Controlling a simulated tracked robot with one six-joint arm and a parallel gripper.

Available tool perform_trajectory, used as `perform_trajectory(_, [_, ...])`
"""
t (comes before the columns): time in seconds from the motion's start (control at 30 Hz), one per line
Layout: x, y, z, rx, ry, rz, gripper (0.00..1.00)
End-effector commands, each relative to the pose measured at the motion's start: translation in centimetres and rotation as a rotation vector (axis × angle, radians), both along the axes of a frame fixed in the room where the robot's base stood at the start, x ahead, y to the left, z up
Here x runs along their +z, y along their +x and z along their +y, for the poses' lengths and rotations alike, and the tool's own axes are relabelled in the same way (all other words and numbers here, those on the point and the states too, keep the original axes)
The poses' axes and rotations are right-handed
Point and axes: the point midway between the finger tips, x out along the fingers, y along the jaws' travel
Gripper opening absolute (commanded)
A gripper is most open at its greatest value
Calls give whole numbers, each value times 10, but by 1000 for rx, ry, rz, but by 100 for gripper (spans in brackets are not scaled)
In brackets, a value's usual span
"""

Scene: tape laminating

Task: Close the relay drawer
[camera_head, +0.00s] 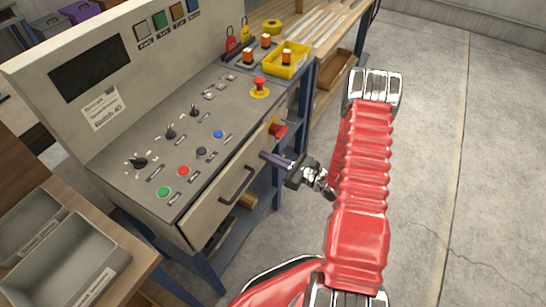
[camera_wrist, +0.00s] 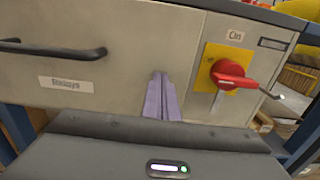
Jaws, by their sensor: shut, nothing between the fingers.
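The relay drawer (camera_head: 222,200) is the beige front with a dark bar handle (camera_head: 236,184) below the sloping control panel. In the wrist view, the drawer front (camera_wrist: 125,62) carries a "Relays" label (camera_wrist: 66,85) and the handle (camera_wrist: 52,50) at the left. My gripper (camera_head: 263,155) has its purple fingers shut and empty. In the wrist view, the fingertips (camera_wrist: 160,74) are in front of the right part of the drawer front, right of the handle. I cannot tell whether they touch it, or whether the drawer stands slightly out.
A red rotary switch (camera_wrist: 232,76) on a yellow plate sits just right of the drawer. The console top (camera_head: 190,135) has several knobs and buttons and a red emergency stop (camera_head: 259,84). Grey bins (camera_head: 70,262) stand at the left. Open floor (camera_head: 480,200) lies at the right.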

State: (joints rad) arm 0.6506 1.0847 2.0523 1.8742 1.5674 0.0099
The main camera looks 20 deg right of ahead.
Motion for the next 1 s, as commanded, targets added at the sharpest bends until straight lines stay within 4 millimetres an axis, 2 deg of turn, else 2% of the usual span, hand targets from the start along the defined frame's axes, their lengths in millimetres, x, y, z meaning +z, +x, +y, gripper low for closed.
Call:
perform_trajectory(0.03, [2, 6, 5, 12, -6, -8, 0])
perform_trajectory(0.47, [3, 4, 0, 10, -7, -10, 0])
perform_trajectory(0.77, [1, -20, -21, 8, 0, -5, 0])
perform_trajectory(1.0, [1, -48, -42, 7, 0, -4, 0])
